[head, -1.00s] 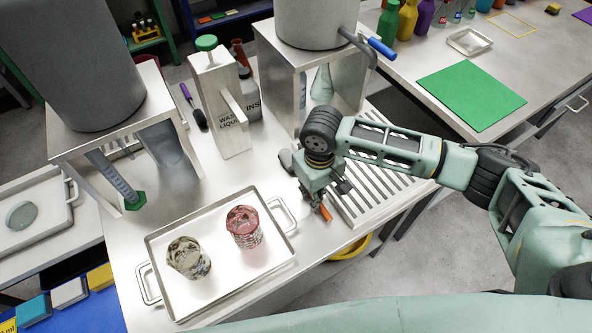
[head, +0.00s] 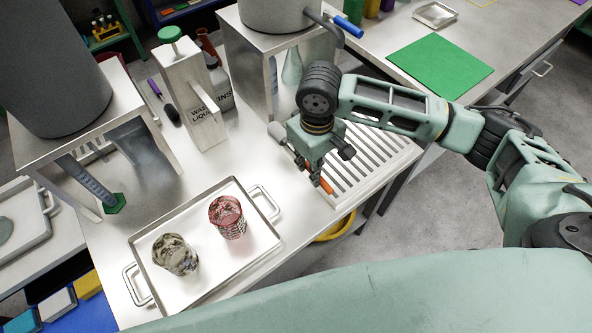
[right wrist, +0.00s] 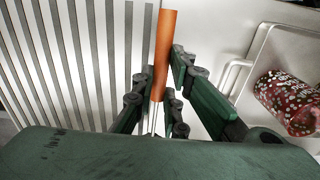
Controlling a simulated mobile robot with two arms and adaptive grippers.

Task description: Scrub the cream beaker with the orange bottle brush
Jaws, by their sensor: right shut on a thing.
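The cream beaker (head: 174,255), clear with cream speckles, stands upright on the metal tray (head: 208,272) in the head view. A red speckled beaker (head: 228,217) stands on the tray behind it to the right; it also shows in the right wrist view (right wrist: 290,102). My right gripper (head: 320,176) is to the right of the tray, over the edge of the slatted rack. It is shut on the orange bottle brush (head: 326,187), gripping its orange handle (right wrist: 165,45). The pale brush head (head: 278,132) points to the back left. My left gripper is not in view.
A wash liquid dispenser (head: 190,92) with a green knob stands behind the tray. A purple brush (head: 170,112) lies beside it. Metal stands carrying grey tanks rise at back left (head: 138,112) and back centre (head: 250,62). The slatted rack (head: 375,160) is at right.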

